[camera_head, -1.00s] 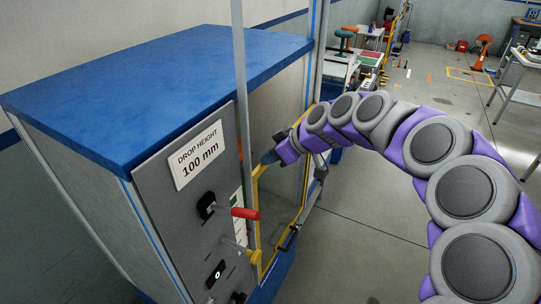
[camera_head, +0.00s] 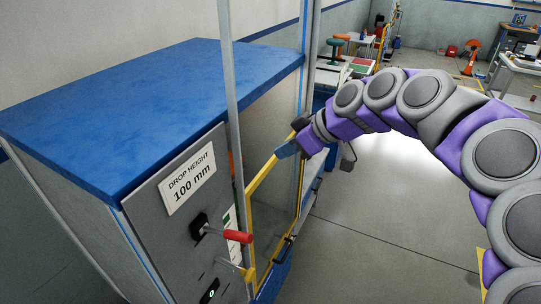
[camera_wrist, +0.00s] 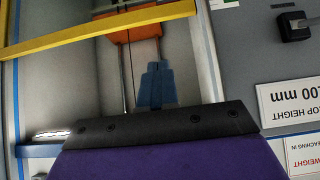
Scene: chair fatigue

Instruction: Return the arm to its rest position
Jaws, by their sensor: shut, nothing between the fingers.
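My purple and grey arm reaches in from the right in the head view, raised and arched toward the machine. My gripper (camera_head: 285,150) is at its far end, beside the yellow door frame (camera_head: 262,182) of the blue-topped machine (camera_head: 150,95). Its blue fingers also show in the wrist view (camera_wrist: 155,86), closed together with nothing held. Behind them in the wrist view are an orange block (camera_wrist: 133,28) and metal rods inside the machine. I cannot tell whether the gripper touches the frame.
A grey panel bears a drop-height label (camera_head: 188,182) and a red-handled lever (camera_head: 237,236). A grey upright post (camera_head: 231,90) stands close left of the gripper. Benches stand at the back. Open floor (camera_head: 370,215) lies beneath the arm.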

